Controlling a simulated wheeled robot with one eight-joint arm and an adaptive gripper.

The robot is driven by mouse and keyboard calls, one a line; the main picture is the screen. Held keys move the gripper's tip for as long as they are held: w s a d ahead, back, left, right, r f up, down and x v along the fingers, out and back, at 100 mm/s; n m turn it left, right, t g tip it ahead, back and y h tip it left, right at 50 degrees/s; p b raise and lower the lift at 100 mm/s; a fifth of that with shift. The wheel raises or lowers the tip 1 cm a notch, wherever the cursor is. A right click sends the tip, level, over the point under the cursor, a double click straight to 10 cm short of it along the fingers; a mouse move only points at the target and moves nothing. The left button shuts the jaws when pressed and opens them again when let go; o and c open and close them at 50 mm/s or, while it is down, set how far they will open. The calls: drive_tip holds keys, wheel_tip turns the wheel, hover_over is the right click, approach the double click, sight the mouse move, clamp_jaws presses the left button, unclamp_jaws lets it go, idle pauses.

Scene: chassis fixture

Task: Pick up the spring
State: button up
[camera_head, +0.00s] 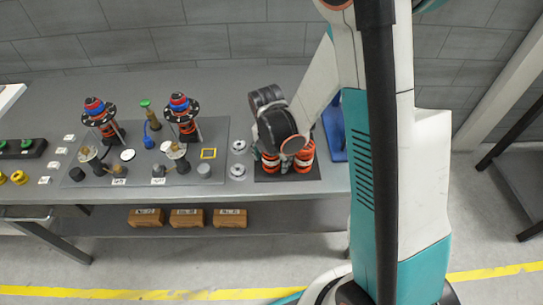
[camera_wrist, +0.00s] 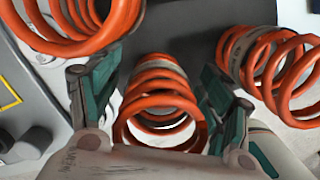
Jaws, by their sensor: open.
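Three orange coil springs show in the wrist view. One spring (camera_wrist: 160,98) lies between the two green-and-grey fingers of my gripper (camera_wrist: 160,75), which are open with one on each side of it. Whether they touch it I cannot tell. A second spring (camera_wrist: 85,25) is at the upper left and a third spring (camera_wrist: 275,65) is at the right; both have a grey band. In the head view, orange springs (camera_head: 305,156) stand on a dark mat (camera_head: 312,183) at the table's right end. My black wrist covers part of them and hides the fingers.
Two assemblies with red and blue tops (camera_head: 95,108) (camera_head: 180,105) stand left on the grey table (camera_head: 205,92). Two silver discs (camera_head: 238,147) lie just left of the mat. A blue panel (camera_head: 333,128) is behind it. Several brown boxes (camera_head: 187,218) sit on the lower shelf.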

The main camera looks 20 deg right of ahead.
drive_tip(key=c, duration=1.5)
drive_tip(key=shift+o, duration=0.2)
